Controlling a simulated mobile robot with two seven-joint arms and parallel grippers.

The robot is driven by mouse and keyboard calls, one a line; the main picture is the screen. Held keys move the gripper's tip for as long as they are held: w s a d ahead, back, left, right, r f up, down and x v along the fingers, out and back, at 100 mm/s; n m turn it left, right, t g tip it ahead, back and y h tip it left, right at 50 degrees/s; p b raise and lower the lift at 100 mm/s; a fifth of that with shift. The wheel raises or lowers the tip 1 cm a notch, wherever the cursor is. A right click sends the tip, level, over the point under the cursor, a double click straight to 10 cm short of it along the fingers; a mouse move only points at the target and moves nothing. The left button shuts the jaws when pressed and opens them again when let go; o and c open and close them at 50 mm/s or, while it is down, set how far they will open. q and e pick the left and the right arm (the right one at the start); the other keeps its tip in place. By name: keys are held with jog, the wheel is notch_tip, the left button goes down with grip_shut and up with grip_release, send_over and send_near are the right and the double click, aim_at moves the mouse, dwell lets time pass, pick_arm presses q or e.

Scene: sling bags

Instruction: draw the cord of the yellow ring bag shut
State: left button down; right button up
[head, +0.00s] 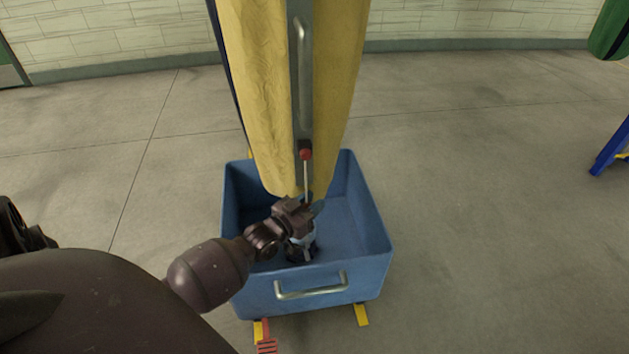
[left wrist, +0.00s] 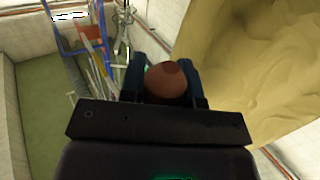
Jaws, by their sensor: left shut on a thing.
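The yellow ring bag (head: 262,95) hangs over a blue bin, with a grey strip running down its front. A red ball (head: 306,154) sits at a small dark block on that strip. A thin pale cord (head: 306,178) runs from there down to my left gripper (head: 309,204), just in front of the bag's lower end. In the left wrist view, a brownish-red knob (left wrist: 168,82) sits between the fingers of my left gripper (left wrist: 166,84), which is shut on it. The bag's cloth (left wrist: 245,80) fills the right side there. The bag's mouth is not clearly seen. My right gripper is out of view.
The blue bin (head: 372,225) with a metal front handle (head: 312,287) stands under the bag, on yellow feet. A metal handle (head: 304,75) runs up the grey strip. A blue stand leg (head: 612,150) is at the right edge.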

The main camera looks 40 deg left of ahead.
pick_arm(q)
jog(key=shift+s+f, duration=0.2)
jog(key=shift+f, duration=0.25)
jog(key=c, duration=1.2)
grip_release()
jog(key=shift+o, duration=0.5)
jog(key=shift+w+r, duration=0.1)
jog(key=shift+r, duration=0.05)
jog(key=shift+s+r, duration=0.1)
jog(key=shift+s, duration=0.1)
jog(key=s+p, duration=0.1)
jog(key=s, duration=0.9)
jog(key=shift+s+a+p, duration=0.2)
jog(key=shift+a+p, duration=0.2)
jog(key=shift+a, duration=0.05)
